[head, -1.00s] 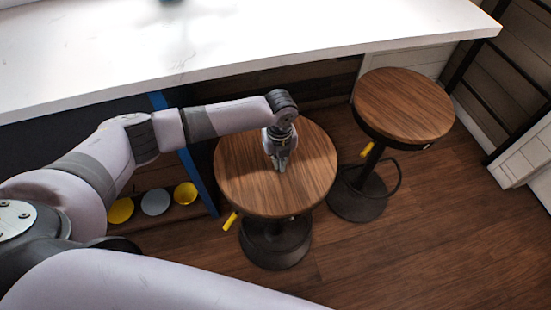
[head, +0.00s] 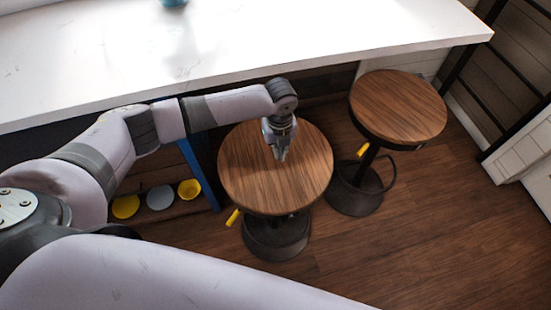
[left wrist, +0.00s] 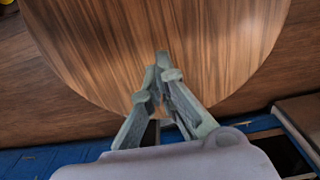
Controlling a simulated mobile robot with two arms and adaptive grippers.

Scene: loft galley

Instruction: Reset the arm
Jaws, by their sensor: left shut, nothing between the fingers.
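My left arm comes in from the left in the head view, and its gripper (head: 281,154) points down over the near round wooden stool (head: 255,183). The left gripper is shut with nothing in it. In the left wrist view the closed fingertips (left wrist: 162,62) show in front of the stool's wooden seat (left wrist: 190,35). I cannot tell how far the fingertips are above the seat. My right gripper is not in view.
A white countertop (head: 330,30) spans the back, with a blue item (head: 173,3) at its top edge. A second wooden stool (head: 400,105) stands to the right. A blue panel (head: 200,170) and yellow and grey round items (head: 160,197) are at the left. Wooden floor (head: 430,230) is clear at right front.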

